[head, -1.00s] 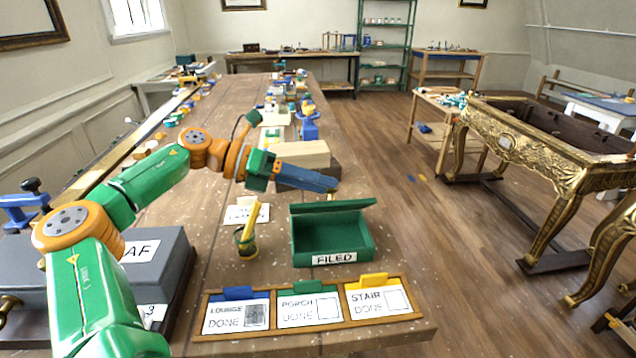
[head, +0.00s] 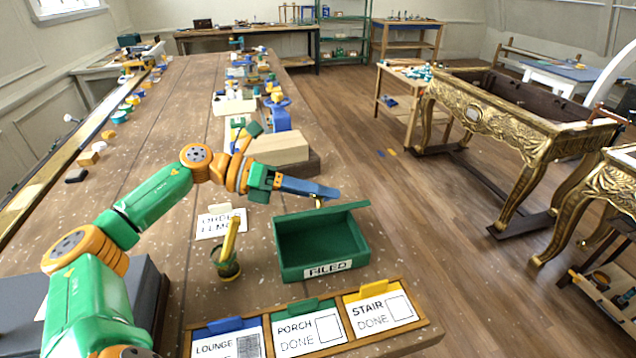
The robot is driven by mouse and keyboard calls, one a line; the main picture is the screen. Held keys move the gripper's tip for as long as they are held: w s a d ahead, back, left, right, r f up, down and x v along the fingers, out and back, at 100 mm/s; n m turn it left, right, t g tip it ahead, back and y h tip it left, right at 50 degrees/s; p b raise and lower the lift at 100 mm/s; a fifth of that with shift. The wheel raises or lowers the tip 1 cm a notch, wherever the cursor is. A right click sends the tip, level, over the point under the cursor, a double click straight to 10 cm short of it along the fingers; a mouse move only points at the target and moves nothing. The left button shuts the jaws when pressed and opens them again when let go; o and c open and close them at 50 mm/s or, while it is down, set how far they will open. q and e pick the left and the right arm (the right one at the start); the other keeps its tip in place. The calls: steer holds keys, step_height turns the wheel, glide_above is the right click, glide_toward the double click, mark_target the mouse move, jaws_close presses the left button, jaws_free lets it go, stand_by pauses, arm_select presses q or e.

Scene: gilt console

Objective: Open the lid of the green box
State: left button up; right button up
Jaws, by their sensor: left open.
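The green box (head: 290,262), with a "FILED" label on its front, stands on the wooden table. Its dark inside shows from above. Its lid (head: 345,209) looks raised along the back edge and is seen nearly edge-on, so its exact angle is hard to tell. My left gripper (head: 326,196) reaches in from the left, with its blue-grey fingers just behind and above the lid's top edge. It is open and holds nothing that I can see. I cannot tell whether it touches the lid. My right gripper is not in view.
A card tray (head: 436,331) with LOUNGE, PORCH and STAIR cards lies in front of the box. A cup (head: 228,268) with a yellow stick stands left of it. A pale block (head: 277,149) lies behind. The floor right of the table is clear near the box.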

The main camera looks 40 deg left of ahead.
arm_select(q)
steer(key=shift+a+f, duration=0.1)
steer(key=shift+a, duration=0.05)
steer(key=shift+c, duration=0.4)
jaws_close()
stand_by(0.8)
